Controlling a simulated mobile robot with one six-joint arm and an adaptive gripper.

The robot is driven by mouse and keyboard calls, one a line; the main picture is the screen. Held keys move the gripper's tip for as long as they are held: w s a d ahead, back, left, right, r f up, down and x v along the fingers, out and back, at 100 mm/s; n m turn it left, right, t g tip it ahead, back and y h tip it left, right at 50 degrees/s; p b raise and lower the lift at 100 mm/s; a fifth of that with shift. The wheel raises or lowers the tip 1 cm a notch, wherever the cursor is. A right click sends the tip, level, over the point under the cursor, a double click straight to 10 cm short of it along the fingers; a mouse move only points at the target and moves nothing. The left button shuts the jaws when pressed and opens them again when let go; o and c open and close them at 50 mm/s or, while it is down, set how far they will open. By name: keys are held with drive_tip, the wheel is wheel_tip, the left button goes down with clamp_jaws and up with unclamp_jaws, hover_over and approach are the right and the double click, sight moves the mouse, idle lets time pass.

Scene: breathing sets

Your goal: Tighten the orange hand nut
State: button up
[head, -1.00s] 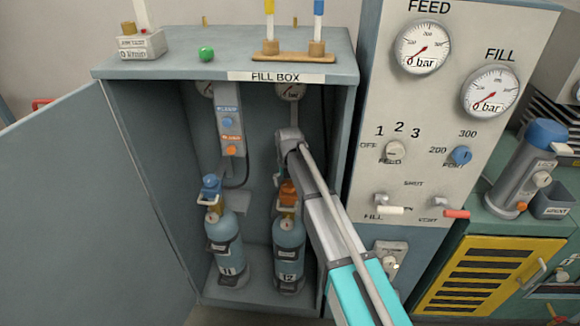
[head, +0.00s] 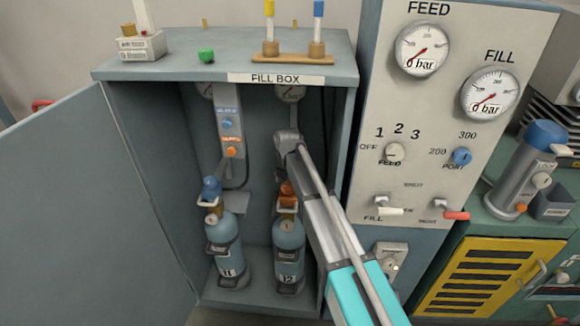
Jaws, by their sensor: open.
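The orange hand nut (head: 287,188) sits on top of the blue cylinder marked 12 (head: 289,240), upright at the right inside the open fill box. My arm reaches into the box from the lower right. My gripper (head: 286,172) points down just above the orange nut; its fingers are small and partly merge with the nut, so whether they touch it cannot be told. A second cylinder, marked 11 (head: 224,243), stands to the left with a blue hand nut (head: 211,187) on it.
The fill box (head: 350,62) has side walls close to my arm, and its door (head: 60,200) is swung open to the left. A control panel (head: 450,130) with gauges and levers stands right of the box. A hanging switch strip (head: 228,115) is inside at left.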

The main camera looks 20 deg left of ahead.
sight(290, 186)
drive_tip(key=m, duration=0.3)
drive_tip(key=shift+a+m, duration=0.1)
drive_tip(key=shift+m, duration=0.3)
drive_tip(key=m, duration=0.3)
drive_tip(key=shift+w+m, duration=0.1)
drive_tip(key=shift+m, duration=0.3)
drive_tip(key=m, duration=0.6)
drive_tip(key=shift+w+a+m, duration=0.1)
drive_tip(key=shift+w+m, duration=0.05)
drive_tip(key=shift+m, duration=0.25)
drive_tip(key=m, duration=0.3)
drive_tip(key=shift+m, duration=0.4)
drive_tip(key=m, duration=0.3)
drive_tip(key=shift+w+m, duration=0.15)
drive_tip(key=shift+m, duration=0.25)
drive_tip(key=m, duration=0.7)
drive_tip(key=shift+d, duration=0.2)
drive_tip(key=m, duration=0.5)
drive_tip(key=shift+d, duration=0.1)
drive_tip(key=m, duration=0.5)
drive_tip(key=shift+d+m, duration=0.1)
drive_tip(key=shift+m, duration=0.3)
drive_tip(key=m, duration=0.5)
drive_tip(key=shift+d, duration=0.1)
drive_tip(key=m, duration=0.5)
drive_tip(key=shift+s+m, duration=0.2)
drive_tip(key=shift+m, duration=0.1)
wheel_tip(290, 186, up, 8)
drive_tip(key=p, duration=0.8)
drive_tip(key=shift+r, duration=0.1)
